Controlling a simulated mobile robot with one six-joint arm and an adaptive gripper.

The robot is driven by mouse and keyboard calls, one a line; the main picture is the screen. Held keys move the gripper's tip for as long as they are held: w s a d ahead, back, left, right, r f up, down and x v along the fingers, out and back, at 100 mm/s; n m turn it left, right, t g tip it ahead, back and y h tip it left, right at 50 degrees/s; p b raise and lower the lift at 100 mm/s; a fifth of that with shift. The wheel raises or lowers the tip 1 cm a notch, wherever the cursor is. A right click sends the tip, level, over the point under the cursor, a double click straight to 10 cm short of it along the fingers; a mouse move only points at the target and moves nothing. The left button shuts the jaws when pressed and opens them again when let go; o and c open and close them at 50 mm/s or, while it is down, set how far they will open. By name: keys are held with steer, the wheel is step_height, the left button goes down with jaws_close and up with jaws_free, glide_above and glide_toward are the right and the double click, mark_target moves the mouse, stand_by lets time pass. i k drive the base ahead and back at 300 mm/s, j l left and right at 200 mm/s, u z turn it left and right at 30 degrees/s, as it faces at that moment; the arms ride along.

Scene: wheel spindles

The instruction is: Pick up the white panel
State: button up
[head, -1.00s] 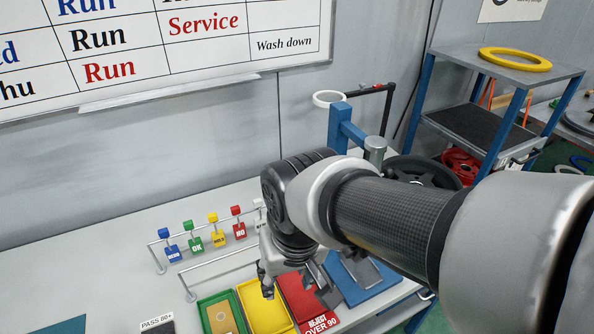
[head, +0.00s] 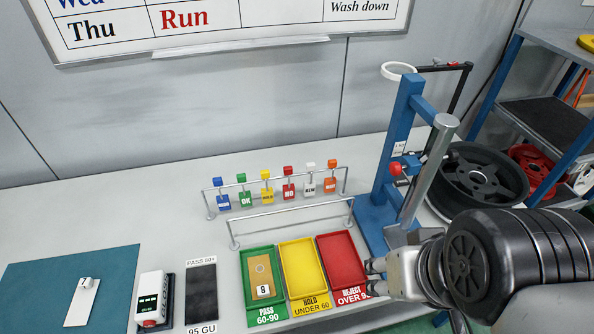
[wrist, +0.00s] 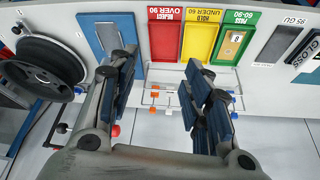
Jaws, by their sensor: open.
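A flat white panel (head: 80,306) with a small tag marked 7 lies on the teal mat (head: 40,280) at the far left of the bench in the head view. My gripper (head: 376,276) is at the right, beside the red tray and far from the white panel. In the wrist view my gripper (wrist: 160,75) has its two blue-padded fingers apart, with nothing between them. I cannot make out the white panel in the wrist view.
Green (head: 246,268), yellow (head: 303,266) and red (head: 342,259) trays stand in a row; the green one holds a tan plate. A rail of coloured tags (head: 277,190) is behind them. A blue stand (head: 398,150) and a black wheel (head: 482,175) are at the right.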

mark_target(80, 311)
steer(key=u, duration=2.25)
steer(key=i+j+z, duration=0.15)
steer(key=i+j, duration=0.95)
steer(key=i, duration=0.4)
